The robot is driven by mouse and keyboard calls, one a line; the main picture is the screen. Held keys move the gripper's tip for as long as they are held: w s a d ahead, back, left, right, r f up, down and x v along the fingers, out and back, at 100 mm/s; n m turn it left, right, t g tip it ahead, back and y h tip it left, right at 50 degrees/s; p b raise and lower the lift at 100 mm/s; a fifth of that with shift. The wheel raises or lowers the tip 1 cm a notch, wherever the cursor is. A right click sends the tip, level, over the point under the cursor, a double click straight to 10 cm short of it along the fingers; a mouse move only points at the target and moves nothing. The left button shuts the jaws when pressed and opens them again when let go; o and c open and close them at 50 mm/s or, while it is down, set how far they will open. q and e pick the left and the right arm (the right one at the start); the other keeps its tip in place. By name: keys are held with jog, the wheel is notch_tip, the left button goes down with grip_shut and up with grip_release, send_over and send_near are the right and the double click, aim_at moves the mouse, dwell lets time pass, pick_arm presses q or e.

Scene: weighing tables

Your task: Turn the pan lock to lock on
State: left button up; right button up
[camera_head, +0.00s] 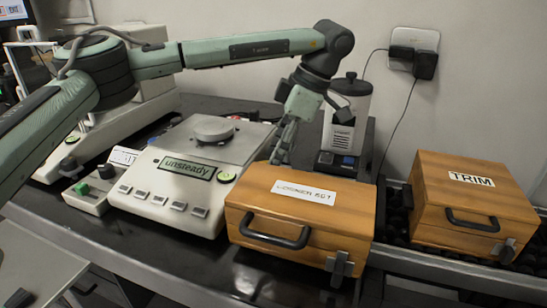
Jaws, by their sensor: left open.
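A balance (200,160) stands in the middle of the table, with "unsteady" on its display (188,168) and a round pan (214,128) on top. Several buttons line its front, and a round green-marked part (227,176) sits at its right. I cannot tell which part is the pan lock; my gripper and the box may hide some of the balance's right side. My left gripper (280,150) is open and points down at the balance's right rear, behind the wooden box. Its fingertips are partly hidden, and I cannot tell whether they touch anything. My right gripper is not in view.
A closed wooden box (300,212) with a handle and latch stands close to the balance's right. A second box marked TRIM (472,205) is farther right. A white canister device (346,115) stands behind. A small box with knobs (98,190) is at left.

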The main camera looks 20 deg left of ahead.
pick_arm(q)
jog(key=shift+a+f, duration=0.15)
jog(key=shift+f, duration=0.2)
jog(key=c, duration=1.1)
jog(key=shift+r, duration=0.1)
grip_shut()
jog(key=shift+n+g+p, duration=0.3)
jog(key=shift+n, duration=0.4)
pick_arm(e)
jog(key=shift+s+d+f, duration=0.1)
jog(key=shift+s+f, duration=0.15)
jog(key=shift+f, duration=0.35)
pick_arm(q)
jog(key=o, duration=1.1)
grip_release()
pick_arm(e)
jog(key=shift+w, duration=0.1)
